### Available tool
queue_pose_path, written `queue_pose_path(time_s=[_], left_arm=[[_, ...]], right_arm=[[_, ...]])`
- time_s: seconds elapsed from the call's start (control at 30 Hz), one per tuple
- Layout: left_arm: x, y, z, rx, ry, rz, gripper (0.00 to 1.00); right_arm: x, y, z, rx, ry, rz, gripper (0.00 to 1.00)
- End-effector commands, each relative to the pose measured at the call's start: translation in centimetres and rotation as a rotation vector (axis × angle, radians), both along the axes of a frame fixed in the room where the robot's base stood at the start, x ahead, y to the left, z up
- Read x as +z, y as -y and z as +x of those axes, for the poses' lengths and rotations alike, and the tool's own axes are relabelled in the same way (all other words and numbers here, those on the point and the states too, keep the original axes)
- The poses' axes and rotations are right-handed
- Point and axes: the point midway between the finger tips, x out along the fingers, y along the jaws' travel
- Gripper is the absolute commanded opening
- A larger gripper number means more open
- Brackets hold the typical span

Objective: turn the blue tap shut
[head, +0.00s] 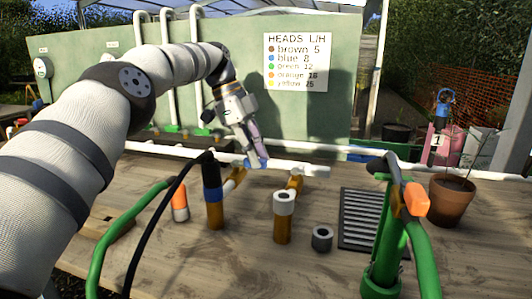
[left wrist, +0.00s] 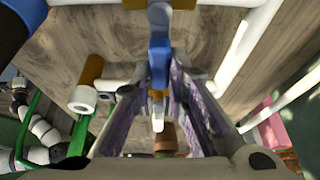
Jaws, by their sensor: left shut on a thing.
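The blue tap (head: 251,164) sits on the white pipe run at the back of the wooden bench, above a brass-coloured fitting. My left gripper (head: 259,160) reaches down to it from behind and above. In the left wrist view, the blue tap handle (left wrist: 159,52) lies between the two purple-grey fingers of my left gripper (left wrist: 164,75), which is shut on it. The fingers partly hide the handle in the head view, so its exact angle is hard to tell. My right gripper does not show.
A white-capped brown fitting (head: 283,218), a grey ring (head: 322,238), a dark grate (head: 366,220) and a plant pot (head: 452,200) stand on the bench. A green post (head: 385,245) rises at front right. A sign (head: 297,62) hangs on the back panel.

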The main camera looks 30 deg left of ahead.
Motion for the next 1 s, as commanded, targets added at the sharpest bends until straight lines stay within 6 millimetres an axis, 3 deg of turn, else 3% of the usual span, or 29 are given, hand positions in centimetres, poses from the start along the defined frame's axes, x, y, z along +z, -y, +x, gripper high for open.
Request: queue_pose_path(time_s=[0.6, 0.63, 0.7, 1.0], left_arm=[[-0.27, -0.53, -0.61, -0.028, -0.007, 0.001, 0.00], [-0.27, -0.53, -0.61, -0.028, -0.007, 0.001, 0.21], [-0.25, -0.53, -0.60, -0.027, -0.007, 0.001, 0.35], [-0.10, -0.56, -0.55, -0.025, -0.003, 0.000, 0.35]], right_arm=[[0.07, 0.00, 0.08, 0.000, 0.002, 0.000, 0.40], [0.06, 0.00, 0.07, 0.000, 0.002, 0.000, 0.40], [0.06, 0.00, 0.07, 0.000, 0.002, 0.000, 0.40], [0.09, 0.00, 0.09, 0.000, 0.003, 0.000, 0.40]])
